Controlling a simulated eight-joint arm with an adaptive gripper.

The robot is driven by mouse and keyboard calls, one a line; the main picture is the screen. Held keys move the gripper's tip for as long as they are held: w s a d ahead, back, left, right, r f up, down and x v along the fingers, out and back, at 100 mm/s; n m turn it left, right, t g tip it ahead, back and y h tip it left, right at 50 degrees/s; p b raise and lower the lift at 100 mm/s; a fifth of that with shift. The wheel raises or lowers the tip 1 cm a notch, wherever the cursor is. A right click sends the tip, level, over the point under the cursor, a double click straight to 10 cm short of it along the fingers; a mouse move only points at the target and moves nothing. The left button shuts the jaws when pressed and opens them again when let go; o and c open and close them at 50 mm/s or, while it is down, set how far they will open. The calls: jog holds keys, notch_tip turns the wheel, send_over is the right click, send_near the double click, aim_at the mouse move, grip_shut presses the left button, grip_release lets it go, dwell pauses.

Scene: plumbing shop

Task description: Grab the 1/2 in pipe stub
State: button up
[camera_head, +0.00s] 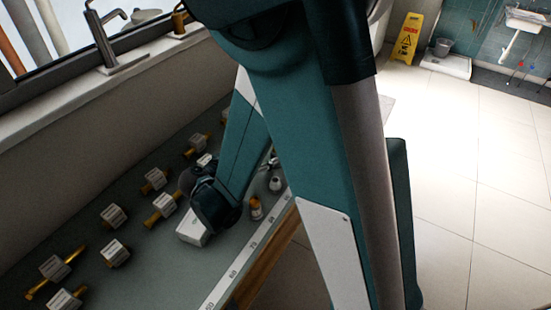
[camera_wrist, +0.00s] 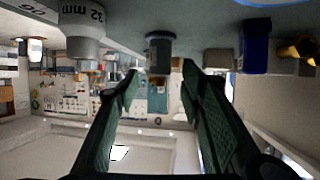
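In the wrist view, a dark grey cylindrical piece (camera_wrist: 159,52) stands on the bench surface, which appears along the top of the picture. No size marking is readable on it, so I cannot tell whether it is the 1/2 in pipe stub. My gripper (camera_wrist: 161,70) is open, with its two dark green fingers on either side of this piece's line. The piece lies at or just beyond the fingertips, and I see no contact. In the head view, my arm hides most of the area around the gripper.
In the wrist view, a white fitting marked 32 mm (camera_wrist: 84,30) is left of the grey piece; a blue piece (camera_wrist: 256,46) and a brass piece (camera_wrist: 298,49) are right. In the head view, several brass pieces with white labelled blocks (camera_head: 113,215) occupy the bench (camera_head: 150,265).

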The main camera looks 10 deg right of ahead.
aim_at(273, 153)
jog(key=shift+b+x, duration=0.7)
jog(key=shift+x, duration=1.9)
jog(key=shift+a+f, duration=0.1)
grip_shut()
jog(key=shift+r+p, duration=1.35)
jog(key=shift+r, duration=3.7)
